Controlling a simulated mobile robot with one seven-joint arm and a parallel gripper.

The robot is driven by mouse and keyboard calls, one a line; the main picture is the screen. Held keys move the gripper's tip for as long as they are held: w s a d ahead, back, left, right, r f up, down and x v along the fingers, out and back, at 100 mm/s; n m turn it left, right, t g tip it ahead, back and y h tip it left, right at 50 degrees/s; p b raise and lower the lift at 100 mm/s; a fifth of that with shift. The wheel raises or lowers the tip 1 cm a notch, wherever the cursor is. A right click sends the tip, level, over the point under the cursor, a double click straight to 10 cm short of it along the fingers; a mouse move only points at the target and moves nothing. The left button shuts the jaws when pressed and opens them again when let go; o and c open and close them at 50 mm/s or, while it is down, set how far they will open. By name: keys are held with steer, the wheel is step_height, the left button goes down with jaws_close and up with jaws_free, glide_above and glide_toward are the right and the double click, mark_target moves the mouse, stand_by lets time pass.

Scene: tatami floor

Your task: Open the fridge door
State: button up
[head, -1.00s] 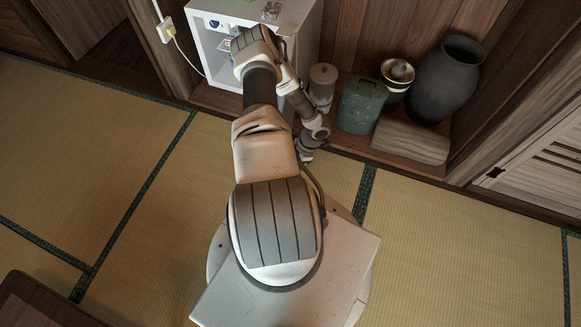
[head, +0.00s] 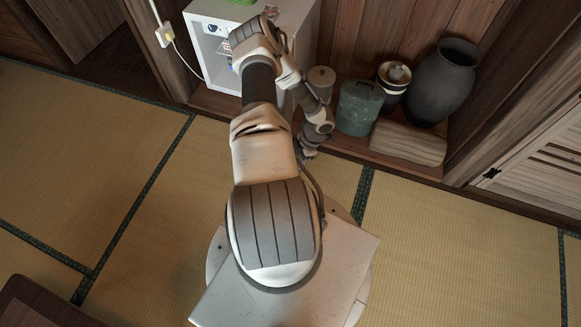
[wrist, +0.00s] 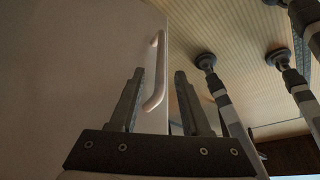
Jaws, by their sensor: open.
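The small white fridge (head: 295,12) stands against the back wall in the head view. Its front appears open, with a hollow inside and small items visible left of my arm. In the wrist view a pale door panel (wrist: 75,75) fills the left side, with a light bar handle (wrist: 160,80) near its edge. My gripper (wrist: 159,72) is open, and the handle appears between its two fingers. I cannot tell whether they touch it.
A lidded canister (head: 320,82), a green bin (head: 358,107), a dark vase (head: 440,82) and a wooden block (head: 407,142) stand right of the fridge. A wall plug (head: 164,36) with a cord is at left. The tatami (head: 90,170) at left is clear.

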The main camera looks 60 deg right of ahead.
steer(key=p+v, duration=0.3)
steer(key=v, duration=1)
steer(key=shift+s, duration=0.1)
